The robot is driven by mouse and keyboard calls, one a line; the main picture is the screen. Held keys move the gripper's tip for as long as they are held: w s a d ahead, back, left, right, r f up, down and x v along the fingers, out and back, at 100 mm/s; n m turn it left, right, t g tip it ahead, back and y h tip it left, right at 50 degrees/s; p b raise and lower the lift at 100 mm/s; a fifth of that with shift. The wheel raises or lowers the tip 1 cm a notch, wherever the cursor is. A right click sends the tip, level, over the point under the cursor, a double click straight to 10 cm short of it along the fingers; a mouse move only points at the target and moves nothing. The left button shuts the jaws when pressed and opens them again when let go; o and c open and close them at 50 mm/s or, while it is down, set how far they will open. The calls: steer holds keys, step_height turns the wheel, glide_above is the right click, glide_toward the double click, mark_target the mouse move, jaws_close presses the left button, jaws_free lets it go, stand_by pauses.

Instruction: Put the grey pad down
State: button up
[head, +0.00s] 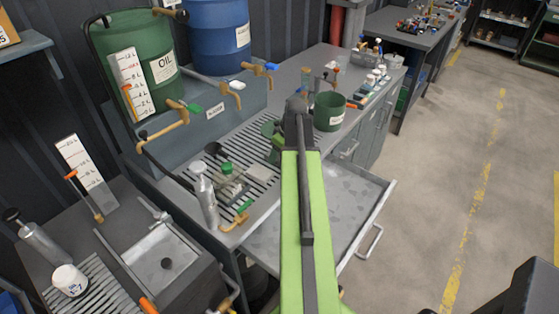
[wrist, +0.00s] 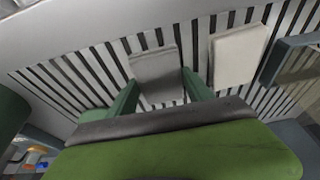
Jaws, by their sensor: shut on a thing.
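The grey pad (wrist: 157,68) is a flat square, seen in the wrist view between the two dark green fingers of my gripper (wrist: 160,82). My gripper is shut on it. The pad is over the slatted grate (wrist: 78,83); whether it touches the slats I cannot tell. A paler, off-white pad (wrist: 237,56) lies on the grate to its right, apart from it. In the head view the off-white pad (head: 257,172) lies on the grate, and my gripper (head: 270,143) is partly hidden behind my arm. The grey pad I cannot make out there.
A silver bottle (head: 203,195) and a green-topped metal part (head: 230,181) stand on the grate's near left. A green pot (head: 329,111) stands beyond my arm. An open drawer (head: 345,205) juts out at the front. Brass taps (head: 176,116) overhang the back edge.

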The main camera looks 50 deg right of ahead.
steer(key=shift+f, duration=0.25)
steer(key=o, duration=1.2)
steer(key=shift+r, duration=0.1)
steer(key=p+v, duration=1.2)
steer(key=shift+r, duration=0.2)
